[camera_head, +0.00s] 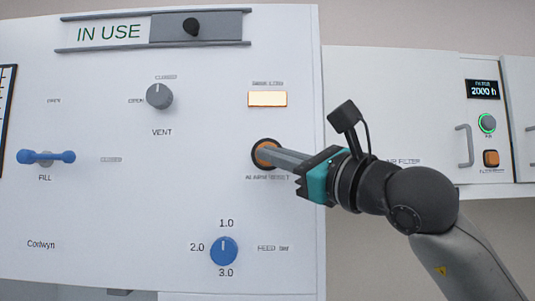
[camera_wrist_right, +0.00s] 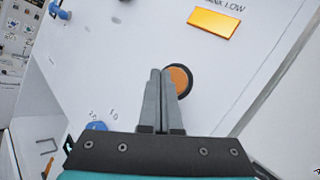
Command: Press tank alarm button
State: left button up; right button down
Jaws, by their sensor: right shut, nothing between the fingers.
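The alarm button is a round orange button with a dark rim (camera_head: 261,152), labelled as an alarm reset, on the white panel (camera_head: 120,215). It also shows in the right wrist view (camera_wrist_right: 181,79). My right gripper (camera_head: 270,154) is shut and empty. Its fingertips overlap the button in the head view and cover part of it. In the right wrist view they lie over the button's left side; I cannot tell whether they touch it. The rectangular lamp above the button (camera_head: 267,99) is pale and lit, and looks orange in the wrist view (camera_wrist_right: 214,23). My left gripper is not in view.
A grey vent knob (camera_head: 159,97), a blue fill handle (camera_head: 46,157) and a blue feed knob (camera_head: 224,250) stand out from the panel. An "IN USE" slider sign (camera_head: 108,34) is at the top. A wall cabinet (camera_head: 390,100) with a lit display is at right.

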dwell(0.6)
jog(key=shift+w, duration=0.45)
jog(key=shift+w, duration=0.5)
dwell(0.5)
dwell(0.4)
jog(key=shift+s+b, duration=0.75)
jog(key=shift+s, duration=0.2)
